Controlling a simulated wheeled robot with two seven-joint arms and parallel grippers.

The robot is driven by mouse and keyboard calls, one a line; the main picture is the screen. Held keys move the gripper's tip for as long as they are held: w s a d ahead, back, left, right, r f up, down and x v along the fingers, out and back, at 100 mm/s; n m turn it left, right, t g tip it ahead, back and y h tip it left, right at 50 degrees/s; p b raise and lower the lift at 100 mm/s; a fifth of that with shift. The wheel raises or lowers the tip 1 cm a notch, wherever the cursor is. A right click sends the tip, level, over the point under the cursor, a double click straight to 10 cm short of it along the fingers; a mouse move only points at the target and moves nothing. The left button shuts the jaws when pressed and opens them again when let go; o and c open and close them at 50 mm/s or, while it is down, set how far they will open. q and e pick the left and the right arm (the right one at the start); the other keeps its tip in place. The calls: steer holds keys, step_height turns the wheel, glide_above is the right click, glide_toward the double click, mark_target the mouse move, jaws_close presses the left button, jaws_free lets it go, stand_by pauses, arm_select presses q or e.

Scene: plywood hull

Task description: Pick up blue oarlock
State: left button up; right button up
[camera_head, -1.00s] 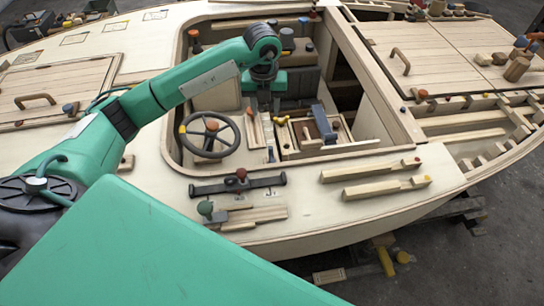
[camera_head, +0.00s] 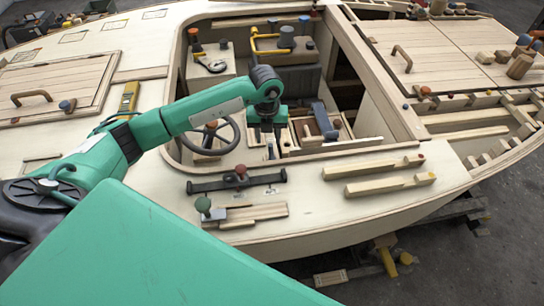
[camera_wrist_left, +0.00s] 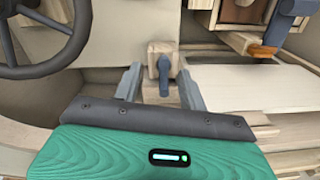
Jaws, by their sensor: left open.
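A small blue upright fitting, which looks like the blue oarlock (camera_wrist_left: 164,72), stands against a pale wooden block between my left fingers in the left wrist view. In the head view the oarlock (camera_head: 270,151) shows only in part just below my left gripper (camera_head: 267,136). In the left wrist view the left gripper (camera_wrist_left: 160,82) is open, with one finger on each side of the oarlock. I cannot tell whether either finger touches it. My right gripper is not in view.
The steering wheel (camera_head: 229,128) is left of the gripper and close to it. A larger blue tool (camera_head: 323,120) rests at a wooden box on the right.

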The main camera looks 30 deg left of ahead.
mark_target(271, 144)
arm_select(q)
steer(key=f, duration=0.4)
steer(key=shift+w+d+f+p, duration=0.1)
steer(key=shift+w+d+p, duration=0.05)
steer(key=shift+d+p, duration=0.2)
steer(key=shift+f, duration=0.45)
jaws_close()
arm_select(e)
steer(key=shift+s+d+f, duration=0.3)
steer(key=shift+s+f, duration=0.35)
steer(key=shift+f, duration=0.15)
